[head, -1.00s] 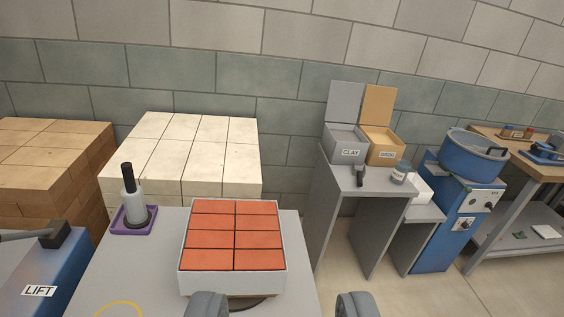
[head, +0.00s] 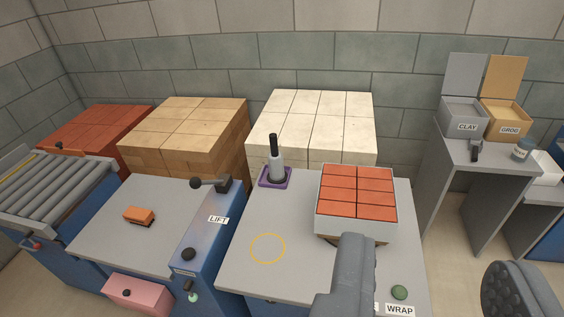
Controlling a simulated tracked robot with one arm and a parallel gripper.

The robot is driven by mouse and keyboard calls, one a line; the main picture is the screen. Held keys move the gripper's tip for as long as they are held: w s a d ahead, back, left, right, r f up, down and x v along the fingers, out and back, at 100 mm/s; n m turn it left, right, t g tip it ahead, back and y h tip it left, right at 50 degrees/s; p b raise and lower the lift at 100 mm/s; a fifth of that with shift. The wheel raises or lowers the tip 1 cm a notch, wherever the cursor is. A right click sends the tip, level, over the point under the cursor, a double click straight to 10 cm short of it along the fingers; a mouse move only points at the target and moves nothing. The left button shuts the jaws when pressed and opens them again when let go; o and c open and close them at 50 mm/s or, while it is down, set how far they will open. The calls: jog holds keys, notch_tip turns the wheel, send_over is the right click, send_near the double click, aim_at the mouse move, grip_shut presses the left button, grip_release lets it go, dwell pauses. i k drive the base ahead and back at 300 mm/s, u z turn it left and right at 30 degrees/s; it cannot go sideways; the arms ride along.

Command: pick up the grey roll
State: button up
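The grey roll (head: 277,165) stands upright, with a black handle on top, in a purple holder (head: 275,184) at the back left corner of the grey wrap table (head: 235,270). My gripper (head: 428,254) is open and empty. Its left finger is in front of the wrap table's right part, and its right finger is at the lower right of the picture. The roll is beyond and to the left of both fingers, apart from them.
A pale tray (head: 357,228) of red bricks stands on the wrap table, right of the roll. A blue lift unit (head: 200,245) is left of it. Brick stacks stand behind. A yellow circle (head: 268,248) marks bare tabletop. A green button (head: 399,292) sits front right.

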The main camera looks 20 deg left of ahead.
aim_at(277, 175)
jog(key=u, duration=0.55)
jog(key=i, duration=1.65)
jog(key=z, duration=0.4)
